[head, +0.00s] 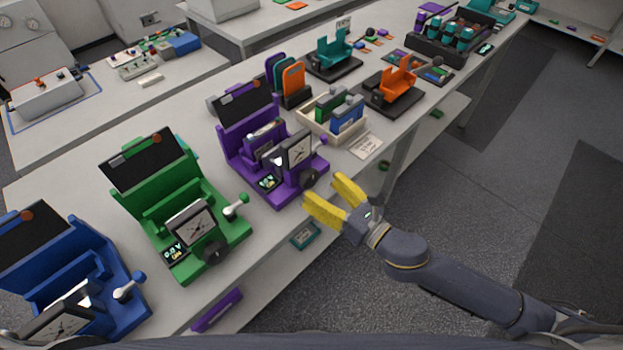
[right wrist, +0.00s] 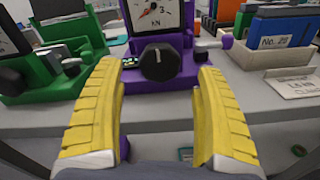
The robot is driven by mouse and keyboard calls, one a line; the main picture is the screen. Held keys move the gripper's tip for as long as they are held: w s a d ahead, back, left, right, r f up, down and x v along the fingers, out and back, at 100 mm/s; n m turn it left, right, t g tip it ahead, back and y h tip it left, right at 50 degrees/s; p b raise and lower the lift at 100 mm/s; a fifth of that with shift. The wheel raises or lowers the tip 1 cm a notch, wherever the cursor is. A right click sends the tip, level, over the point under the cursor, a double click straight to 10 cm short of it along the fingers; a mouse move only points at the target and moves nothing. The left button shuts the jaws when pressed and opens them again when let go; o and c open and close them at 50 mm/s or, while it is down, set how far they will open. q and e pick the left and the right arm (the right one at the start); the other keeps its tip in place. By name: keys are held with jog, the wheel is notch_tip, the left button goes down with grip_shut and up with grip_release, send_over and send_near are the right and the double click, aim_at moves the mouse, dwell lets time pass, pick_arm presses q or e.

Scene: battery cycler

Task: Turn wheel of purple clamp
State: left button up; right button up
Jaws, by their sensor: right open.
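The purple clamp (head: 252,151) stands on the bench, with a dial gauge (head: 300,149) on its front. Its dark wheel (head: 309,178) sits below the gauge. In the right wrist view the black wheel (right wrist: 161,62) has a pale mark on top and shows between and beyond the fingers, apart from them. My right gripper (head: 334,203) has yellow fingers, is open and empty, and is in front of the purple clamp near the bench's front edge. In the right wrist view the gripper (right wrist: 158,95) spans wider than the wheel. My left gripper is not in view.
A green clamp (head: 165,200) and a blue clamp (head: 65,265) stand to the left on the bench. A cream tray (head: 313,126) with blue and green blocks and a paper card (head: 366,146) lie to the right. Open floor lies in front of the bench.

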aim_at(312, 182)
jog(key=shift+x, duration=2)
jog(key=shift+c, duration=0.2)
jog(key=c, duration=1.3)
